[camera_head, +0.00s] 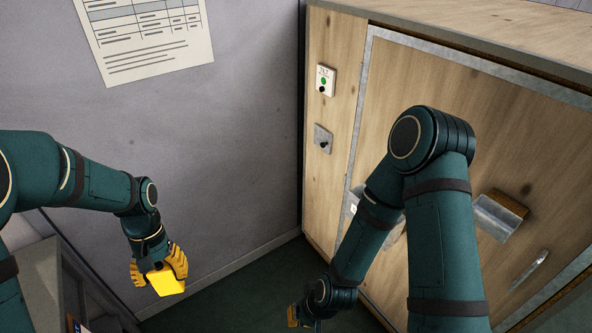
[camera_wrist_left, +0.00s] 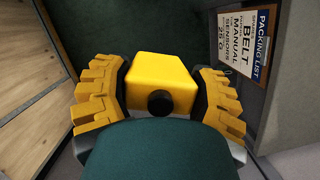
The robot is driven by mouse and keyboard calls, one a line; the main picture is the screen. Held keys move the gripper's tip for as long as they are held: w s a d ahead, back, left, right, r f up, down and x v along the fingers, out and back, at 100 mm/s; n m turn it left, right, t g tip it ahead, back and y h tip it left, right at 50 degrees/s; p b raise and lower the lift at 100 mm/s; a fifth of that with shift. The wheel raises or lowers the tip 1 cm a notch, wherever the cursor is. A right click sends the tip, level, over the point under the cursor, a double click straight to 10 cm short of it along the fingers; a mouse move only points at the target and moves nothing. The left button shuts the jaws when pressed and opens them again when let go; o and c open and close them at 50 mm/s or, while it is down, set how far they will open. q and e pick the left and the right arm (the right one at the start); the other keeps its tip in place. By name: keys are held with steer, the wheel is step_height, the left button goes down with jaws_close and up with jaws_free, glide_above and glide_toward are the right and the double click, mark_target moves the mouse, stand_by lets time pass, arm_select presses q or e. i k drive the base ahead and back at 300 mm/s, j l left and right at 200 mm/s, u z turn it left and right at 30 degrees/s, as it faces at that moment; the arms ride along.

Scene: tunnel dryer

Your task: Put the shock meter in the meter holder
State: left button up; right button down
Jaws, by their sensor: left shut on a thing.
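The shock meter appears to be the yellow box with a black knob. It shows in the head view (camera_head: 167,283) at lower left and in the left wrist view (camera_wrist_left: 162,75) at the centre. My left gripper (camera_head: 160,268) is shut on it, with a yellow finger on each side, and holds it above the dark floor. A grey metal bracket (camera_head: 492,218) on the wooden cabinet front may be the meter holder; I cannot tell for sure. My right gripper (camera_head: 298,317) is mostly hidden at the bottom edge, so its jaws are unclear.
The wooden cabinet (camera_head: 333,200) fills the right side, with a green-button switch box (camera_head: 325,80), a small grey switch (camera_head: 323,138) and a handle (camera_head: 530,268). A packing-list sign (camera_wrist_left: 245,45) is on a grey cabinet beside my left gripper. My right arm crosses the cabinet front.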

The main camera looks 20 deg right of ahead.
mark_target(490, 223)
steer(key=k+l+z, duration=0.15)
steer(key=l+z, duration=0.25)
steer(key=k+l+z, duration=0.1)
steer(key=z, duration=0.3)
steer(key=k+l+z, duration=0.1)
steer(key=l+z, duration=0.15)
steer(key=l, duration=0.7)
